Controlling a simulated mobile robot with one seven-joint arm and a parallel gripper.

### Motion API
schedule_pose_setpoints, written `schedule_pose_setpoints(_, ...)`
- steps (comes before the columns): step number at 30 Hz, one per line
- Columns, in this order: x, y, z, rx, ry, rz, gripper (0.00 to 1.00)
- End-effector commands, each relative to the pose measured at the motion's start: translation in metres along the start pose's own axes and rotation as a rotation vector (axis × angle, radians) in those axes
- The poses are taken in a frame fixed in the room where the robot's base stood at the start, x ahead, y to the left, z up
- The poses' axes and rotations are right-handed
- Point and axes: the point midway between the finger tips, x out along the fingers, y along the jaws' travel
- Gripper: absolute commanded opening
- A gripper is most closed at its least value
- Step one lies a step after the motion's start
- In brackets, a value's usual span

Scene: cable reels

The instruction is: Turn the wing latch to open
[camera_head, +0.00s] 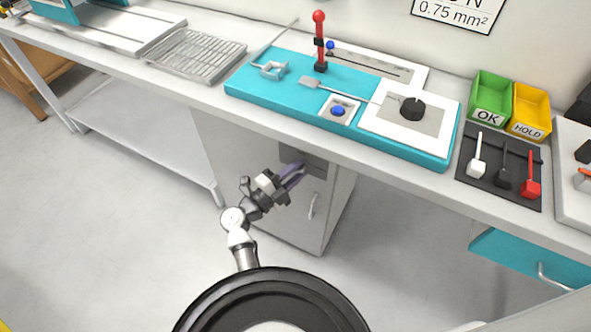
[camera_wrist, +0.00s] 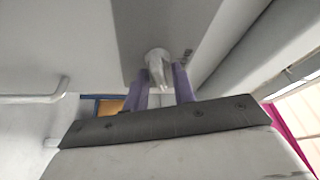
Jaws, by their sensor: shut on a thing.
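The wing latch (camera_wrist: 157,62) is a pale grey knob with a narrow wing, on a darker grey plate (camera_wrist: 140,35) in the wrist view. The plate also shows in the head view (camera_head: 317,168), at the top of the grey cabinet door (camera_head: 240,150) under the bench. My gripper (camera_wrist: 161,82) has its purple fingers on both sides of the latch's wing and is shut on it. In the head view my gripper (camera_head: 297,170) reaches the plate and hides the latch. The door is flush with the cabinet front.
A pale bar handle (camera_head: 312,205) stands out from the cabinet below the plate. The bench top (camera_head: 210,97) overhangs above my gripper and carries a turquoise board (camera_head: 245,84). Open floor (camera_head: 130,230) lies to the left.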

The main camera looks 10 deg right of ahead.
Motion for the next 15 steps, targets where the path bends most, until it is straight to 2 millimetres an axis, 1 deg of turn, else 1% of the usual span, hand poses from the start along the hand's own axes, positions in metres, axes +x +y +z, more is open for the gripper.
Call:
schedule_pose_setpoints(1,0.0011,-0.0032,0.0004,0.039,-0.003,0.013,0.03)
schedule_pose_setpoints(6,0.0011,-0.0036,0.0003,0.164,-0.003,0.064,0.03)
schedule_pose_setpoints(15,0.0013,-0.0030,0.0002,0.311,-0.003,0.125,0.03)
